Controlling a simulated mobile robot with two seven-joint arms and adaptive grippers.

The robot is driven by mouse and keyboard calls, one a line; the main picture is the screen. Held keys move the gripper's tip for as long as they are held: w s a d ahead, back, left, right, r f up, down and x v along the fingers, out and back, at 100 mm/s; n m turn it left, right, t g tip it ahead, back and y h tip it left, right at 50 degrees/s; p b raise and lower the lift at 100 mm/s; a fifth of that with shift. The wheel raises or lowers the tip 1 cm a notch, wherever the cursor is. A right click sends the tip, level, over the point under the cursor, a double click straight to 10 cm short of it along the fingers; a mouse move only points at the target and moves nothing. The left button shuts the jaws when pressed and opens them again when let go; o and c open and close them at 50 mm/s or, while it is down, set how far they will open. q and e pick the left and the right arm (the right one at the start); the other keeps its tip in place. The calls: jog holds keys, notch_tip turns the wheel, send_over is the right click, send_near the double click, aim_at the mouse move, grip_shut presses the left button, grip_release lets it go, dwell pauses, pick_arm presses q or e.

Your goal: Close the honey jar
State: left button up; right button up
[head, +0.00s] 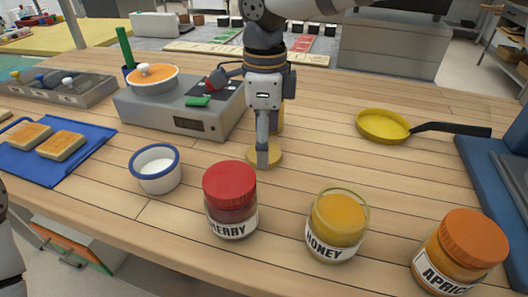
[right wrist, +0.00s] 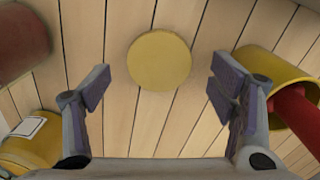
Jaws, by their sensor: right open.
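The honey jar (head: 337,225) stands upright without a lid at the front of the wooden table, its yellow filling showing through the glass. My right gripper (head: 263,155) points down over this lid. In the right wrist view the lid (right wrist: 159,61) lies between the spread fingers of the gripper (right wrist: 157,82), not touching them. A labelled yellow jar (right wrist: 28,145), probably the honey jar, is partly cut off at lower left. My left gripper is out of view.
The cherry jar (head: 230,200) and apricot jar (head: 460,252) flank the honey jar. A yellow cup (right wrist: 262,70) holding something red stands by the right finger. A yellow pan (head: 382,125) lies at right.

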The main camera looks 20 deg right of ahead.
jog(key=shift+f, duration=0.75)
jog(key=c, duration=0.8)
jog(key=shift+c, duration=0.2)
